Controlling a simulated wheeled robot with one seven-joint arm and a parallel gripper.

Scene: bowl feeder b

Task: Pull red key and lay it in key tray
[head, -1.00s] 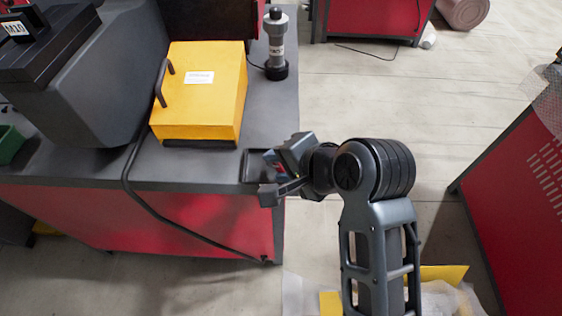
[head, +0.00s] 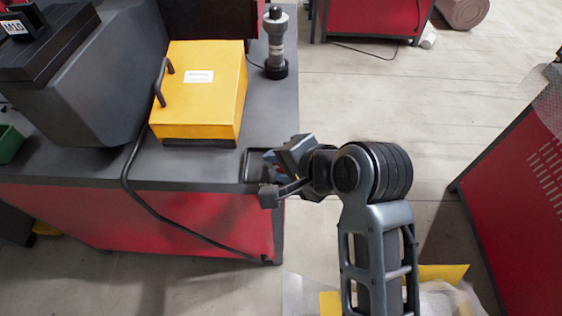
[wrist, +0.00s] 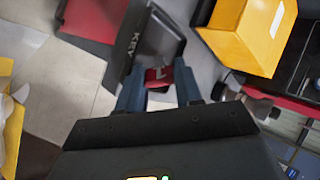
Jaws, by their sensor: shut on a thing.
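My gripper (head: 269,176) is at the front right corner of the grey bench, at the key tray (head: 247,160). In the wrist view, my gripper (wrist: 159,82) is shut on the red key (wrist: 157,75), which shows between the two blue-grey fingertips. The dark key tray (wrist: 180,24), with KEY lettering along its edge, lies just beyond the fingertips. The key appears over or at the near end of the tray; whether it touches the tray floor I cannot tell. In the head view the key is hidden by the fingers.
A yellow box with a handle (head: 203,105) stands behind the tray, and a grey cylindrical device (head: 276,45) stands farther back. A black cable (head: 143,203) hangs over the bench's red front. Open floor lies right of the bench.

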